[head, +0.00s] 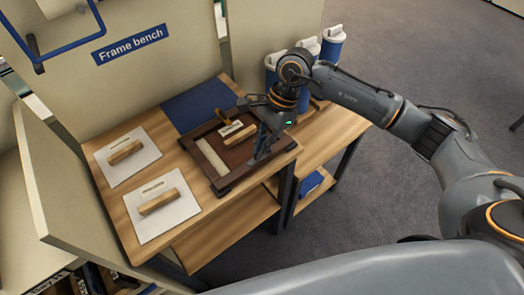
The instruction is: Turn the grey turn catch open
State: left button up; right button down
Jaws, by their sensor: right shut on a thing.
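A dark brown frame (196,155) lies on the wooden bench, with a cream strip along its left side. My right gripper (259,156) points down at the frame's front right part and is shut. The grey turn catch is hidden at its fingertips, so I cannot make out which way it is turned. My left gripper is out of view.
Two white boards (119,171) with wooden handles lie on the bench's left part. A blue mat (197,103) lies behind the frame. White-lidded blue containers (333,40) stand at the back right. A "Frame bench" sign (130,45) hangs behind.

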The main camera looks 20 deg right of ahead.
dwell(0.3)
jog(key=c, duration=1.5)
grip_release()
jog(key=v, duration=1.2)
